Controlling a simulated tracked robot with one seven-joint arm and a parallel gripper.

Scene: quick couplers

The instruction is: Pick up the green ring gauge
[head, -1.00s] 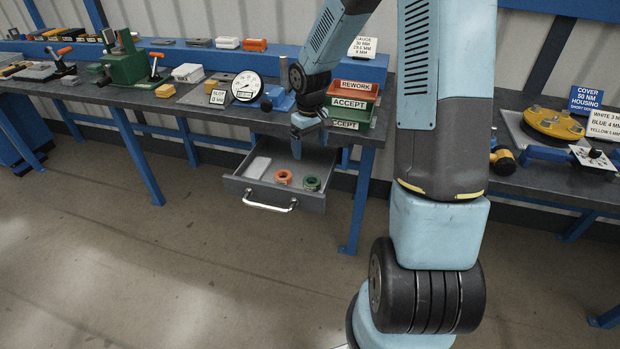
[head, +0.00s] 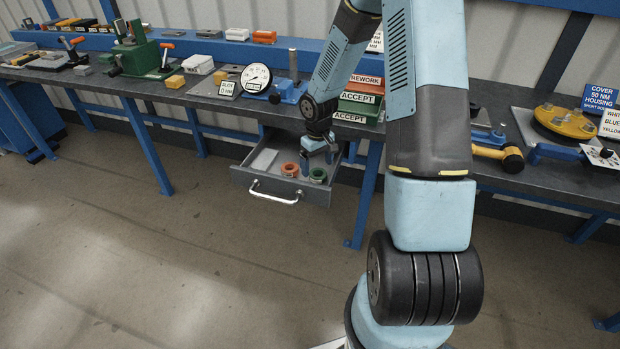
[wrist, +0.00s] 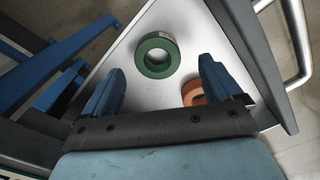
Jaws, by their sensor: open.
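The green ring gauge (head: 318,175) lies flat in the open drawer (head: 318,194), at its right side. In the wrist view the green ring gauge (wrist: 157,55) has a small pale label at its upper edge and lies beyond the fingertips, roughly between their lines. An orange ring (head: 290,169) lies beside it to the left; in the wrist view the orange ring (wrist: 194,93) is partly hidden by the right finger. My gripper (head: 318,158) is open and empty, above the drawer. In the wrist view my gripper (wrist: 162,72) shows its two blue fingers spread apart.
The drawer handle (head: 274,196) sticks out in front. The bench top (head: 225,101) overhangs behind, with a dial gauge (head: 255,78) and ACCEPT boxes (head: 358,105) on it. The floor in front is clear.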

